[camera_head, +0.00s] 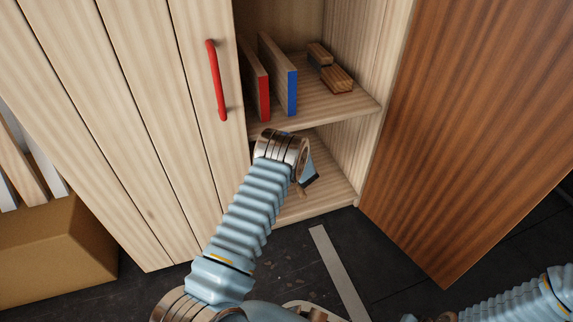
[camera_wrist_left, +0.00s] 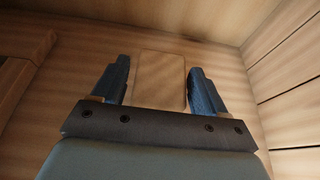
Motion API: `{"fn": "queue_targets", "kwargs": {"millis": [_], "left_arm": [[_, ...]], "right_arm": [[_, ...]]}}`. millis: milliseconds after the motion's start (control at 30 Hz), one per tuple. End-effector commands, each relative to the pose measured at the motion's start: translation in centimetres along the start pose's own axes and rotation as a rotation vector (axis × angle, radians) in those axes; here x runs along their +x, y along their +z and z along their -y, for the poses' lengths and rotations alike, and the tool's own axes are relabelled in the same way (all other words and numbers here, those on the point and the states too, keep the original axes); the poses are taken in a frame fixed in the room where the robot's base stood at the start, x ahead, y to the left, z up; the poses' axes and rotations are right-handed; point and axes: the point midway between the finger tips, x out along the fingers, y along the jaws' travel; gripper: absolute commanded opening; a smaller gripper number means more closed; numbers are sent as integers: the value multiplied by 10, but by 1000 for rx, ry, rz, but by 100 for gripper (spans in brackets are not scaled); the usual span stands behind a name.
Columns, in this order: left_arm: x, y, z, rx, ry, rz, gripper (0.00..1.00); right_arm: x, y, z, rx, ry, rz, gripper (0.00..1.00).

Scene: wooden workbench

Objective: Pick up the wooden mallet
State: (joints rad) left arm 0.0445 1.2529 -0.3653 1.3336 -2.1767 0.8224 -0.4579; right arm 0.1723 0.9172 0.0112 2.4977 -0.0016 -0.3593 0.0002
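My left arm reaches into the lower compartment of the cabinet in the head view, and its wrist hides most of what is there. A small part of the left gripper (camera_head: 310,180) shows past the wrist, with a small brown piece beside it that may be the mallet's handle. In the left wrist view, my left gripper's (camera_wrist_left: 160,85) two blue fingers stand apart on either side of a plain wooden block (camera_wrist_left: 160,78), which looks like the wooden mallet's head. A narrow gap shows at the left finger; contact at the right finger is unclear. My right gripper is out of view.
The upper shelf (camera_head: 345,103) holds a red-edged board (camera_head: 263,95), a blue-edged board (camera_head: 291,90) and a wooden block-like object (camera_head: 331,70). The open brown door (camera_head: 460,120) stands right. A closed door with a red handle (camera_head: 216,80) is left. A cardboard box (camera_head: 55,250) sits far left.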

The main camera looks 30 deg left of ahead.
Motion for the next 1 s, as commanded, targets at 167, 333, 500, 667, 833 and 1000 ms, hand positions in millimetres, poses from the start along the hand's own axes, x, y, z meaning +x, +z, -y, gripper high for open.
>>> {"fn": "queue_targets", "kwargs": {"millis": [167,333,500,667,833,1000], "left_arm": [[0,0,0,0,0,0,45],[0,0,0,0,0,0,19],[0,1,0,-1,0,2,9],[-1,2,0,-1,0,2,9],[-5,13,1,-1,-1,3,9],[-13,33,1,-1,-1,4,9]], "right_arm": [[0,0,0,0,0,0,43],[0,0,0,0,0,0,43],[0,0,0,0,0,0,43],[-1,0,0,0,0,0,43],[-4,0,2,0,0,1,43],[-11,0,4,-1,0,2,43]]}}
